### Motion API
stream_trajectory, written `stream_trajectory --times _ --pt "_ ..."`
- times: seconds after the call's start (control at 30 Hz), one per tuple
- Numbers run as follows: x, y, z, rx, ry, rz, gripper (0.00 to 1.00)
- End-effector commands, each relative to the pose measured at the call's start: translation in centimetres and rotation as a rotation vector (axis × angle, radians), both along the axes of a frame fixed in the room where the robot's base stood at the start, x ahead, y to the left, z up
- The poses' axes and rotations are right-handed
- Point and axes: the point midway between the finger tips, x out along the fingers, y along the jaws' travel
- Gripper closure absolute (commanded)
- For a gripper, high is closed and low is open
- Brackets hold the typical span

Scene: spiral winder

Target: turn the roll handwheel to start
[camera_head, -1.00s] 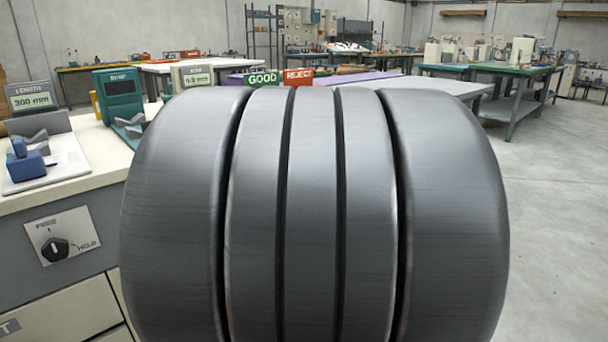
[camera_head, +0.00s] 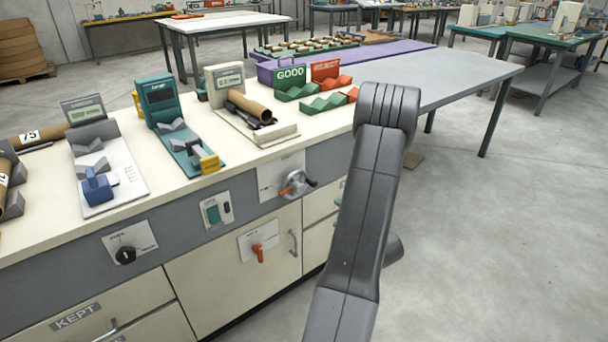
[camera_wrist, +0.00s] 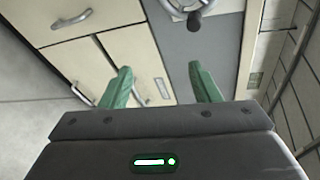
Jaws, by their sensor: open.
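The handwheel (camera_head: 297,184) is a small grey wheel with a red mark and a dark crank knob. It sits on a pale plate on the front panel of the bench, below the winder (camera_head: 262,115) that holds a brown tube. In the wrist view the handwheel (camera_wrist: 179,14) is cut off by the top edge, with its black knob (camera_wrist: 194,22) in sight. My gripper (camera_wrist: 163,84) is open and empty, its two green fingers apart, with the handwheel beyond their tips. The head view shows my grey arm, but the gripper is hidden there.
A red switch (camera_head: 257,249), a green button box (camera_head: 214,212) and a black knob (camera_head: 126,255) share the front. Drawers with protruding handles (camera_head: 293,243) lie below. The bench top (camera_head: 160,125) carries gauges and GOOD and REJECT racks. Open floor lies to the right.

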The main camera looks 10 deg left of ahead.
Motion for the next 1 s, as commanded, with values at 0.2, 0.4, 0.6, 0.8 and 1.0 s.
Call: stream_trajectory --times 0.2,0.4,0.6,0.8,1.0 --pt "-0.2 1.5 1.6 0.419 0.106 0.055 0.44" --pt "-1.0 2.2 1.7 0.66 0.184 0.099 0.44" --pt "-0.9 2.7 1.5 0.717 0.203 0.114 0.44" --pt "1.0 4.7 1.6 0.714 0.202 0.117 0.44" --pt "3.9 7.5 1.6 0.712 0.201 0.117 0.44"
